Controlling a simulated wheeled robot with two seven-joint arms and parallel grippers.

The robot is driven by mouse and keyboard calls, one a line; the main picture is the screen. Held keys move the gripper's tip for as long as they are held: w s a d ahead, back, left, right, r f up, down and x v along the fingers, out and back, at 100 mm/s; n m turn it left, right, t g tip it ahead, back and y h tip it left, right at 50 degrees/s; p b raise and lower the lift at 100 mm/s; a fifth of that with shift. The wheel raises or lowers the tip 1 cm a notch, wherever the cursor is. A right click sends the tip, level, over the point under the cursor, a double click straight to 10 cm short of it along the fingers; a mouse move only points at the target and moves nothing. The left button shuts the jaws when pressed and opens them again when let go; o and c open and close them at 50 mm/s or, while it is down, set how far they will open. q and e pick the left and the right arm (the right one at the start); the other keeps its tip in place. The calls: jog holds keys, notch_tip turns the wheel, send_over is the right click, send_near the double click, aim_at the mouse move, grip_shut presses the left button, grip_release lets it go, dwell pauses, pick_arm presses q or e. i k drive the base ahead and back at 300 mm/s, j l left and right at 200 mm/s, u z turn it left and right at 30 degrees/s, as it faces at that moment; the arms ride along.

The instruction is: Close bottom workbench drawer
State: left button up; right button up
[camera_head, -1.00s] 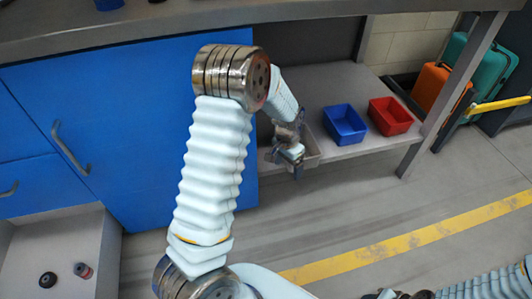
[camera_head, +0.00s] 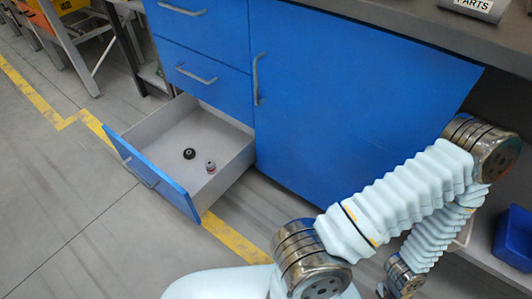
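The bottom workbench drawer (camera_head: 150,172) is pulled well out at the left of the head view. Its blue front has a metal handle (camera_head: 140,173), and its grey inside shows. A black round part (camera_head: 189,153) and a small grey-and-red part (camera_head: 210,167) lie in it. My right gripper is out of view.
Two closed drawers (camera_head: 190,50) are stacked above the open one. A closed blue cabinet door (camera_head: 340,110) stands to the right. A blue bin (camera_head: 514,238) sits on the low shelf at right. The floor left of and before the drawer is clear, with yellow lines (camera_head: 235,240).

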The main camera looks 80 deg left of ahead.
aim_at(154, 148)
jog(key=u, duration=4.1)
jog(key=i+j+z, duration=0.1)
jog(key=i+j, duration=0.1)
jog(key=i, duration=0.1)
